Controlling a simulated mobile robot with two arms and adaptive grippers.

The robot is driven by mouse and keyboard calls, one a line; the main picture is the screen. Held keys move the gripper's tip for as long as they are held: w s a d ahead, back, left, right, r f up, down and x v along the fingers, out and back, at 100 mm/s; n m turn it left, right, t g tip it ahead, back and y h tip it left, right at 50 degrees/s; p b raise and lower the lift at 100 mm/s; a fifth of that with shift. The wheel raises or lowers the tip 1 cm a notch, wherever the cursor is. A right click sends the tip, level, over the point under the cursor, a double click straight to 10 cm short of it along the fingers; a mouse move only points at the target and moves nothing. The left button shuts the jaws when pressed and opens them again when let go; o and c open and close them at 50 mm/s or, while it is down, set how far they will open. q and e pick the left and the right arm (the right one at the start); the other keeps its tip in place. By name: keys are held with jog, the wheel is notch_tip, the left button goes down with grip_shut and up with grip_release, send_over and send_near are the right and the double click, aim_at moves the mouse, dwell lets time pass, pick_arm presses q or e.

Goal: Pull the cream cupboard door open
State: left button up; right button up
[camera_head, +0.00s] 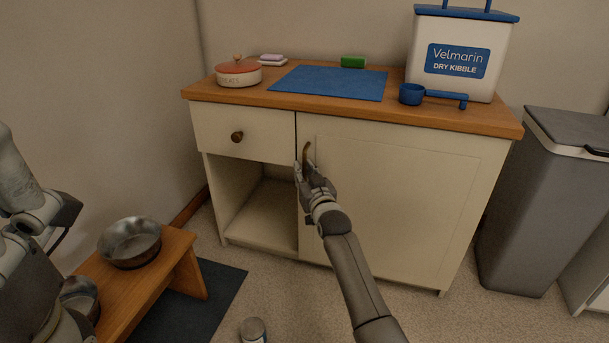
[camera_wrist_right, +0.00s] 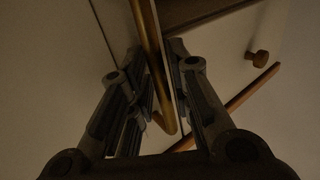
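The cream cupboard door (camera_head: 400,200) is the wide right-hand front of the wooden-topped cabinet and looks closed, flush with the front. Its curved brass handle (camera_head: 307,152) stands upright near the door's left edge. The handle also shows in the right wrist view (camera_wrist_right: 152,50), running down between the fingers. My right gripper (camera_head: 305,170) is at the handle's lower part, its fingers drawn in closely on both sides of the bar. The finger pads partly hide the contact. Part of my left arm shows at the left edge; its fingertips are not visible.
Left of the door are a drawer with a round knob (camera_head: 237,136) and an open compartment (camera_head: 262,210). A low bench (camera_head: 165,275) with metal bowls and a can (camera_head: 253,329) stand in front. A grey bin (camera_head: 540,200) is at right. Carpet before the door is clear.

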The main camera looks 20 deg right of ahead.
grip_shut()
